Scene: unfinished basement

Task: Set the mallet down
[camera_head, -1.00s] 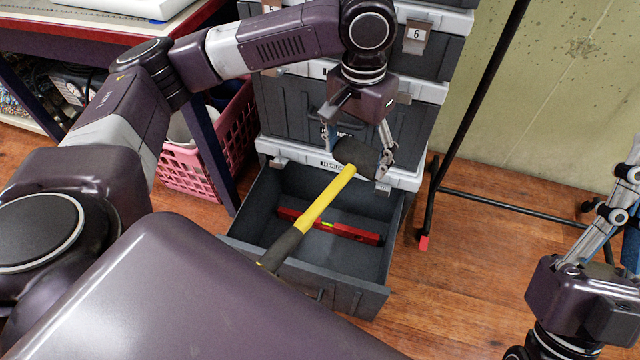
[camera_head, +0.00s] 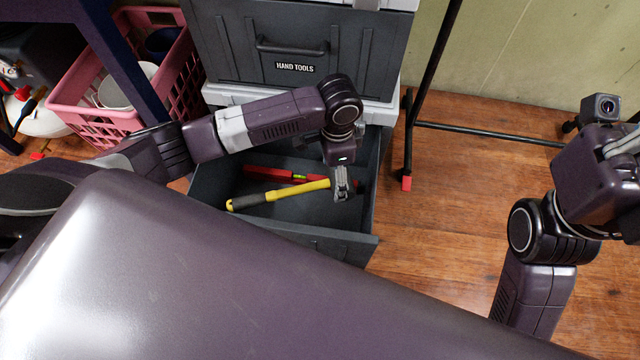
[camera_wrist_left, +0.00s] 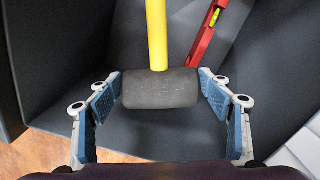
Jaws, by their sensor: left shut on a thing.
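The mallet has a yellow handle (camera_head: 292,190) with a dark grip end and a black head (camera_wrist_left: 160,89). It lies inside, or just above, the open grey drawer (camera_head: 345,237); I cannot tell whether it touches the floor of it. My left gripper (camera_head: 342,190) reaches down into the drawer at the head end. In the left wrist view its blue pads (camera_wrist_left: 161,97) are at both ends of the head, shut on it. The head hides part of the drawer floor. My right gripper is not clearly visible; only my right arm shows at the right.
A red level (camera_head: 272,174) lies in the drawer behind the mallet, also seen in the left wrist view (camera_wrist_left: 203,42). A closed drawer labelled HAND TOOLS (camera_head: 300,45) is above. A pink basket (camera_head: 100,125) stands left; a black metal stand (camera_head: 410,130) stands right, with bare floor beside it.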

